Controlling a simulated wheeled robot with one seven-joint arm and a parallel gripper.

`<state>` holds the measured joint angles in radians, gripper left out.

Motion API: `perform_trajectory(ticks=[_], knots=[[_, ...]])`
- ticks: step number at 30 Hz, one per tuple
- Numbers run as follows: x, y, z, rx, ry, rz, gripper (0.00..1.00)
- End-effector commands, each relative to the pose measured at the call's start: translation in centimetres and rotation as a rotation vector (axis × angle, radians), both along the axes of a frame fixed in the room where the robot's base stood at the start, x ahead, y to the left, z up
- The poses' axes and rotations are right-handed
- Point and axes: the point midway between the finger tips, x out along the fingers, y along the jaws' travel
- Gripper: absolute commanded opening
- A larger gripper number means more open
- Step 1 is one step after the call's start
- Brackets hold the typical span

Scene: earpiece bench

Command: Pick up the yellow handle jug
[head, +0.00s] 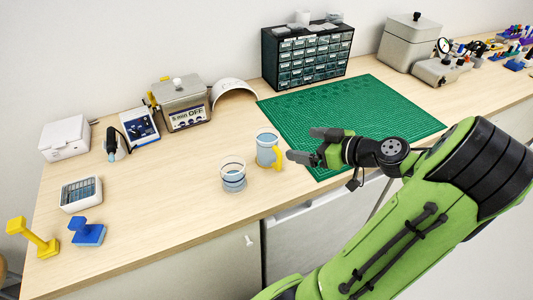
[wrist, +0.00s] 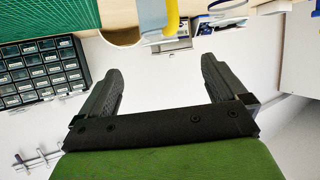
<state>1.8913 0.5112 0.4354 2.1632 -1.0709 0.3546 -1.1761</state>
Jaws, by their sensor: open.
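The jug (head: 263,148) is a pale blue-grey cup with a yellow handle (head: 277,157) on its right side. It stands upright near the bench's front edge in the head view. My gripper (head: 303,145) is just right of the handle, its fingers spread and pointing left toward it. In the wrist view the yellow handle (wrist: 173,14) and part of the jug (wrist: 152,16) show at the top edge, beyond the spread fingertips. Nothing is between the fingers of my gripper (wrist: 160,68).
A clear glass beaker (head: 232,178) stands close to the jug's left. A green cutting mat (head: 345,115) lies behind and right, with a drawer cabinet (head: 305,58) behind it. A grey box with a display (head: 182,103) stands at the back.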

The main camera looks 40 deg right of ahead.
Motion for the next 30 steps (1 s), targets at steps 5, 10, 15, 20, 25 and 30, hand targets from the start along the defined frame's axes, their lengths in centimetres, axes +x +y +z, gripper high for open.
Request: perform_trajectory(ticks=[5, 10, 15, 20, 25, 30], knots=[[4.2, 0.8, -2.0, 0.004, 0.0, 0.006, 0.99], [6.5, 1.1, -2.9, 0.002, 0.002, 0.001, 0.99], [9.0, 1.5, -4.1, 0.004, 0.002, 0.004, 0.99], [11.1, 1.8, -5.0, 0.002, 0.002, 0.002, 0.99], [11.4, 1.8, -5.0, 0.001, 0.003, -0.001, 0.99], [11.3, 1.8, -5.0, 0.002, 0.003, 0.0, 0.82]])
